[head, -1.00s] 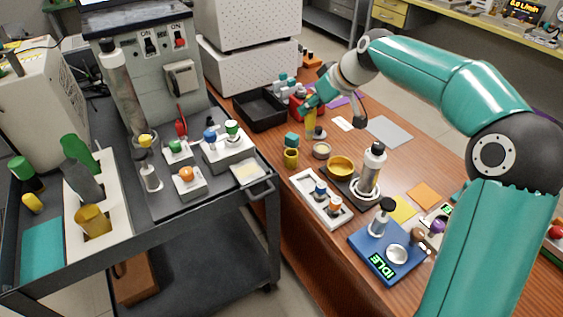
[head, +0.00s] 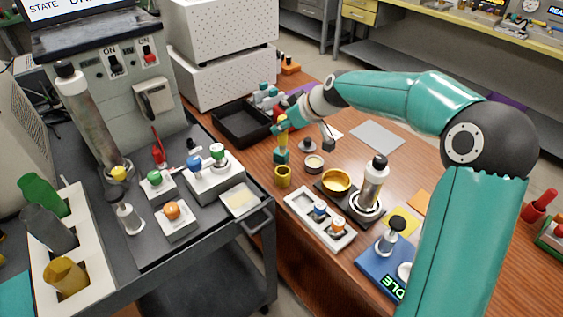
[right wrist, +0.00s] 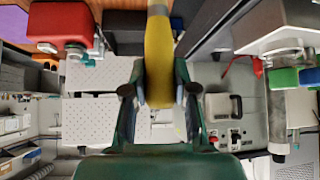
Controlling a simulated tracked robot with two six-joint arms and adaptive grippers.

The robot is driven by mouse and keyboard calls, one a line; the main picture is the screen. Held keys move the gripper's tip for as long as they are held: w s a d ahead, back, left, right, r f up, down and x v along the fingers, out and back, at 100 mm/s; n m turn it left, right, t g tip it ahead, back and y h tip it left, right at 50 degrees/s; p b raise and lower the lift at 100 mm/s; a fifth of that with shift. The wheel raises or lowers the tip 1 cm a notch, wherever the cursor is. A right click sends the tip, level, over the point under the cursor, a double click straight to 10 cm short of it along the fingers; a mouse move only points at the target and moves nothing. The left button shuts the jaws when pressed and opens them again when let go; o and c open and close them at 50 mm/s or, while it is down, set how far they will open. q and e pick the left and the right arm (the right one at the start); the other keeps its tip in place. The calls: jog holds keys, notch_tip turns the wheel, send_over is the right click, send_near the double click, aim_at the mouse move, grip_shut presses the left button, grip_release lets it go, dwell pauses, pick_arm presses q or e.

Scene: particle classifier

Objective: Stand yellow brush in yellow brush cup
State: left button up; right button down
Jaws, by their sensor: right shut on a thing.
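My right gripper (head: 284,124) is shut on the yellow brush (head: 283,142). In the right wrist view the brush (right wrist: 159,60) is a yellow handle with a grey band at the top edge, held between the two fingertips (right wrist: 160,92). My left gripper is not in view.
The dark cart (head: 232,221) edges the table at left.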

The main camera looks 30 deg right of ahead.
aim_at(283, 147)
notch_tip(283, 147, down, 8)
jog(key=shift+r+b, duration=0.2)
jog(key=shift+b, duration=0.4)
notch_tip(283, 147, down, 4)
jog(key=shift+f+b, duration=0.2)
jog(key=shift+b, duration=0.55)
jog(key=shift+r, duration=0.1)
jog(key=c, duration=0.9)
grip_release()
